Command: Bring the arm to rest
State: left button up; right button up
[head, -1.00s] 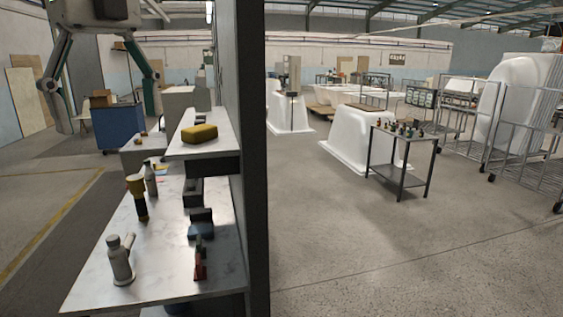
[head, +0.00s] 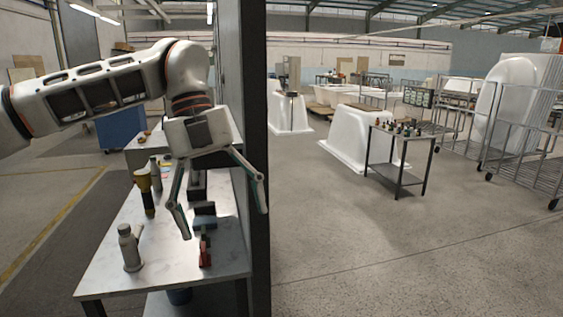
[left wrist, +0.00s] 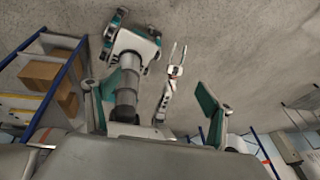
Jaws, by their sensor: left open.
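My left gripper (head: 224,225) hangs in the head view with its two fingers spread wide and pointing down. It is open and empty. It appears in front of the marble-topped workbench (head: 107,268), close to the dark upright panel (head: 259,100). In the left wrist view its fingers also show apart. That view shows parts of my own body and, small in the middle, a pronged end that looks like my right gripper (left wrist: 178,55); its jaw state is too small to judge. The right arm does not show in the head view.
On the bench are a grey bottle (head: 129,248), a yellow-topped tool (head: 145,190) and a red item (head: 204,252). White tub shells (head: 352,138), a small tool table (head: 401,152) and wire carts (head: 525,150) stand to the right. The floor in front of them is clear.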

pick_arm(q)
jog(key=s+d+f+m+g+h, duration=0.15)
jog(key=s+d+f+h, duration=0.25)
jog(key=d+h, duration=0.55)
jog(key=s+d+f+m+g+h, duration=0.1)
jog(key=s+d+f+g+h, duration=0.4)
jog(key=d, duration=0.7)
jog(key=w+a+f+n+t, duration=0.55)
jog(key=n+t, duration=0.45)
jog(key=t, duration=0.2)
jog(key=w+a+f+n+t, duration=0.5)
jog(key=w+n+t, duration=0.2)
jog(key=n+t, duration=0.45)
jog(key=a+f+n+t+y, duration=0.35)
jog(key=a+f+y, duration=0.25)
jog(key=f, duration=0.4)
jog(key=s+a+f+n+g+y, duration=0.1)
jog(key=s+a+f+g+y, duration=0.1)
jog(key=s+a+f, duration=0.3)
jog(key=s+a+f+n+g+y, duration=0.2)
jog(key=s+a+f+y, duration=0.2)
jog(key=f, duration=0.8)
jog(key=s+a+f+n+g+y, duration=0.2)
jog(key=s+a+f+g+y, duration=0.1)
jog(key=s+a+f, duration=0.5)
jog(key=shift+s+f, duration=0.65)
jog(key=shift+s, duration=0.4)
